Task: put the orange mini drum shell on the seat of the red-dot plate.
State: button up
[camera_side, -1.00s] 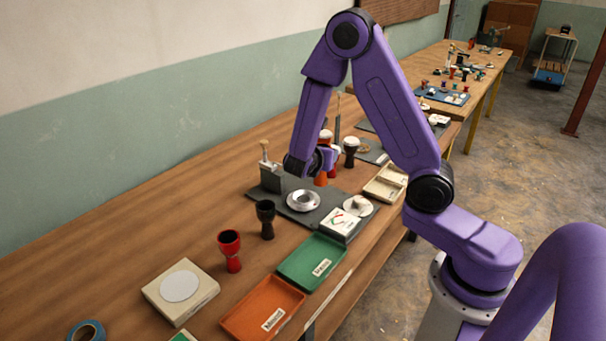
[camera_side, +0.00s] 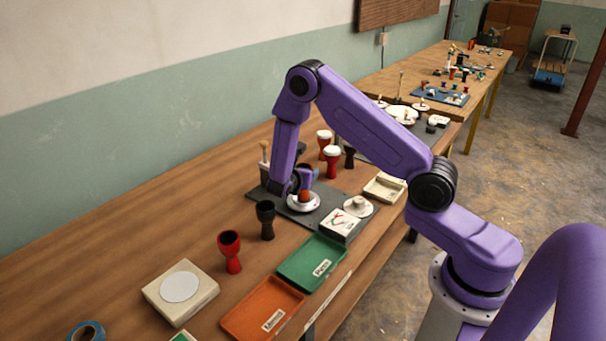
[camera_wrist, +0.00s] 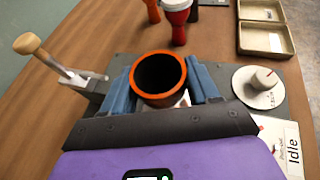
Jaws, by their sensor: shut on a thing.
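The orange mini drum shell (camera_wrist: 160,97) is held between the blue fingers of my gripper (camera_wrist: 163,84), open mouth up and roughly upright. In the side view the shell (camera_side: 305,196) shows as a small orange patch under my gripper (camera_side: 304,188), over a round white plate (camera_side: 303,207) on the dark mat. I cannot tell whether the shell's foot touches that plate; its seat is hidden by the shell and gripper. Which plate has the red dot is unclear.
A lever tool with a wooden handle (camera_wrist: 38,52) stands left of the gripper. Red drums (camera_side: 332,162), a black goblet (camera_side: 266,220) and a red goblet (camera_side: 230,252) stand nearby. Green (camera_side: 305,262) and orange (camera_side: 262,308) trays lie in front. A white sign box (camera_side: 340,224) is close by.

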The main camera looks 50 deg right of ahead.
jog(key=shift+f, duration=0.25)
jog(key=o, duration=1.1)
jog(key=shift+f, duration=0.1)
jog(key=shift+a+r, duration=0.25)
jog(key=shift+a, duration=0.1)
jog(key=v, duration=1.1)
jog(key=s+a+r+m+g+y, duration=0.1)
jog(key=s+a+r+m+y, duration=0.2)
jog(key=s, duration=0.7)
jog(key=s+a+r+m+g+y, duration=0.1)
jog(key=s+a+r+m+y, duration=0.2)
jog(key=s, duration=0.7)
jog(key=s+a+r+m+g+y, duration=0.2)
jog(key=s+y, duration=0.5)
jog(key=s, duration=0.4)
jog(key=shift+s+a+r+m, duration=0.1)
jog(key=shift+a+r+m, duration=0.3)
jog(key=shift+a, duration=0.3)
jog(key=shift+s+a+r+m, duration=0.1)
jog(key=shift+a+r+m, duration=0.1)
jog(key=shift+a+r, duration=0.45)
